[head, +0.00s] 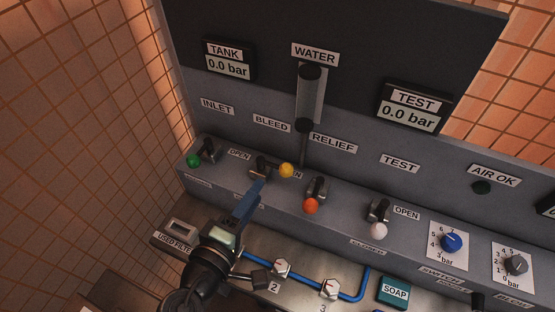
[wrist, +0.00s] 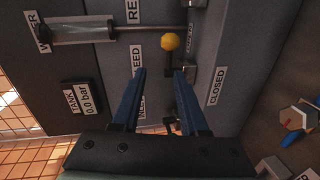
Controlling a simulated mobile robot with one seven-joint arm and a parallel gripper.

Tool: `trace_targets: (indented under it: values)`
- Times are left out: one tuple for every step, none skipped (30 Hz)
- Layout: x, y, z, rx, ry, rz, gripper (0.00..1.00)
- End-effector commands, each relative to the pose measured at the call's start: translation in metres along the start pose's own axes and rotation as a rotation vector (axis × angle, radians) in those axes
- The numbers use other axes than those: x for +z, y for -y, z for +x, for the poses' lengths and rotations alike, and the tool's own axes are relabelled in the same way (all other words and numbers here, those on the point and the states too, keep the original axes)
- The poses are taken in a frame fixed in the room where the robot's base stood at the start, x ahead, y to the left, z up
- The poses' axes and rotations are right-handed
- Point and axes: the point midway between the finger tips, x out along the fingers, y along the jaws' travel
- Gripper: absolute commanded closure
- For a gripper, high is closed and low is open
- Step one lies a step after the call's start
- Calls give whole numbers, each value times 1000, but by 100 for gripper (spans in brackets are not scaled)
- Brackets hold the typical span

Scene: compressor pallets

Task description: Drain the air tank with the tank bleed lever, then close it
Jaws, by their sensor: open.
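The tank bleed lever, with a yellow knob (head: 286,170), sits under the BLEED label on the sloped panel. It points right, its knob partly covering the OPEN label. The TANK display (head: 229,61) reads 0.0 bar. The yellow knob (wrist: 170,41) lies beyond the fingertips there, and I see no contact. The CLOSED label (wrist: 216,86) is to the right.
A green-knobbed inlet lever (head: 194,160) is close on the left. An orange-knobbed relief lever (head: 311,205) and a white-knobbed test lever (head: 378,231) stand to the right. The WATER tube (head: 310,95) rises behind. A blue hose (head: 310,286) runs along the lower bench.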

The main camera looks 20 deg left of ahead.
Motion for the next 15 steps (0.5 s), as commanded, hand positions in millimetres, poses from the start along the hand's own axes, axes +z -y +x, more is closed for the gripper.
trace_targets:
  values:
    - [0, 10, -6, -9, -3, -43, 56]
    - [0, 13, -7, -10, -3, -60, 56]
    - [0, 16, -8, -11, -3, -75, 56]
    - [0, 17, -7, -11, -3, -82, 56]
    - [0, 18, -5, -11, -3, -87, 56]
    - [0, 17, -1, -10, -4, -89, 56]
    - [0, 17, 2, -9, -3, -88, 56]
    - [0, 17, 7, -9, -2, -87, 56]
    - [0, 16, 14, -9, -1, -86, 56]
    - [0, 16, 20, -9, -2, -85, 56]
    - [0, 15, 26, -8, -2, -85, 56]
    - [0, 15, 34, -8, -1, -85, 56]
    - [0, 15, 41, -9, -2, -84, 56]
    - [0, 15, 47, -9, -1, -83, 56]
    - [0, 16, 56, -9, -1, -84, 56]
